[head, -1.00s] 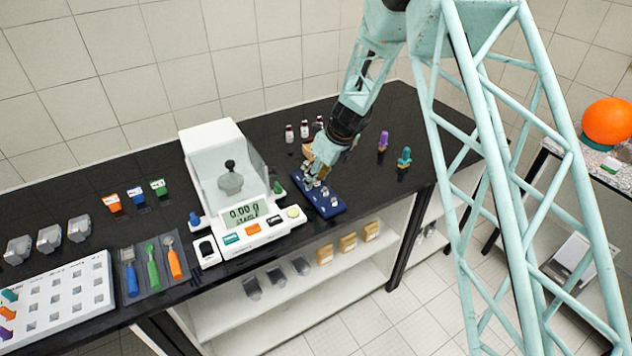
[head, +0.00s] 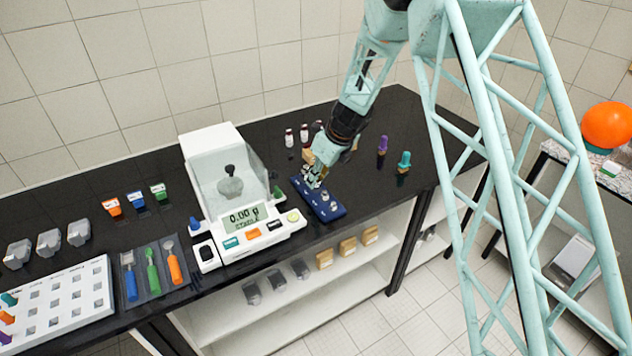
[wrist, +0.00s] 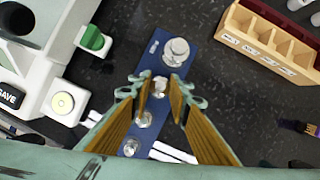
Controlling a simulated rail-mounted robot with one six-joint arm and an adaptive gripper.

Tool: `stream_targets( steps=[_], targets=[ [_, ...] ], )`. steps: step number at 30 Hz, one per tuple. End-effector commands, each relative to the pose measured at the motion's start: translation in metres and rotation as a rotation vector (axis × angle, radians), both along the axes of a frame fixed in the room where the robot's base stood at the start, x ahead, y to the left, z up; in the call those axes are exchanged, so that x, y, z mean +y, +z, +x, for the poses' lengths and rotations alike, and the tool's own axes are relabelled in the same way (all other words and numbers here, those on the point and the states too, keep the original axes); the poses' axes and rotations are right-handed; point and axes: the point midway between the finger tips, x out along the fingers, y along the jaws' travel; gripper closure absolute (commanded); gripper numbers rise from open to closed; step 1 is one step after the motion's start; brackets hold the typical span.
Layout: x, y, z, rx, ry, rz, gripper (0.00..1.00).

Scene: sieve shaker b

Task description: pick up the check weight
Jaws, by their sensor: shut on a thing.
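The check weights are small silvery knobbed pieces in a row on a blue tray (head: 328,212), which also shows in the wrist view (wrist: 205,42). My gripper (head: 315,184) is low over the tray's far half. In the wrist view my gripper (wrist: 160,84) has its fingertips on either side of one check weight (wrist: 160,86) and is shut on it. A larger weight (wrist: 177,50) stands just beyond it, and smaller ones (wrist: 144,119) stand nearer. Whether the held weight is clear of the tray I cannot tell.
The white balance (head: 245,222) stands close on the left and reads 0.00 g. A wooden divided box (wrist: 262,42) is on the right in the wrist view. Small bottles (head: 290,137) stand behind. Purple (head: 382,144) and teal (head: 404,160) knobbed items stand to the right.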

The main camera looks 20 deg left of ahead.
Motion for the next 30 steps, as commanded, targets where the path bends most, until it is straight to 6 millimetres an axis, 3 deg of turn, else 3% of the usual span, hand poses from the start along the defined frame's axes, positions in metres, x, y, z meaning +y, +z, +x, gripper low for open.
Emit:
stream_targets(
  steps=[7, 14, 30],
  targets=[
    [0.001, 0.021, 0.001, -0.002, 0.001, 0.001, 0.96],
    [-0.010, 0.022, -0.016, 0.000, -0.001, 0.001, 0.96],
    [-0.055, 0.029, -0.090, 0.001, -0.001, 0.001, 0.96]
  ],
)
